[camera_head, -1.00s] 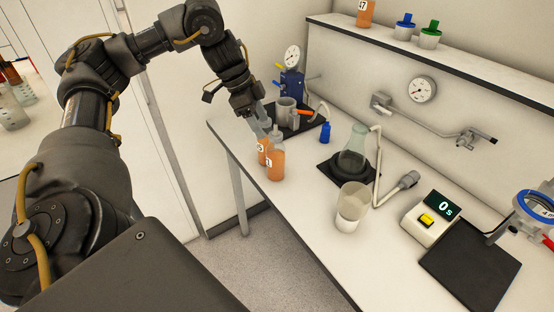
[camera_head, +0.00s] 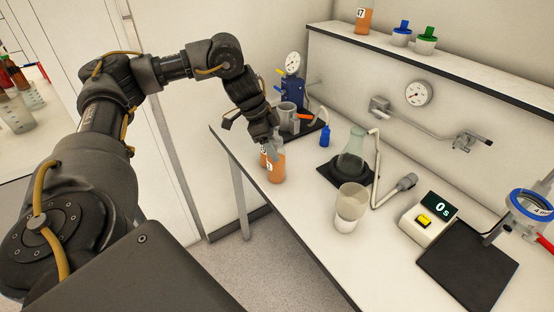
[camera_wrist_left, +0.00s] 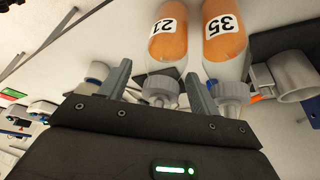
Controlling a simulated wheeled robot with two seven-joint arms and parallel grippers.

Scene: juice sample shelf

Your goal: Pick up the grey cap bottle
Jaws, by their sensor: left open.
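Two bottles of orange liquid with grey caps stand side by side near the bench's left edge. In the left wrist view one bottle (camera_wrist_left: 167,42) has a label that looks like 21, and the other bottle (camera_wrist_left: 225,35) is labelled 35. The front bottle (camera_head: 275,168) partly covers the rear one in the head view. My left gripper (camera_wrist_left: 159,72) is open, with the cap (camera_wrist_left: 160,88) of the 21 bottle between its fingers. The 35 bottle's cap (camera_wrist_left: 231,92) is outside the right-hand finger. My left gripper (camera_head: 271,140) hides the bottle tops in the head view. My right gripper is not in view.
Behind the bottles, a black tray (camera_head: 313,131) holds a grey cup (camera_head: 287,114) and a blue gauge device (camera_head: 293,92). Bench (camera_head: 308,210) right of the bottles is clear.

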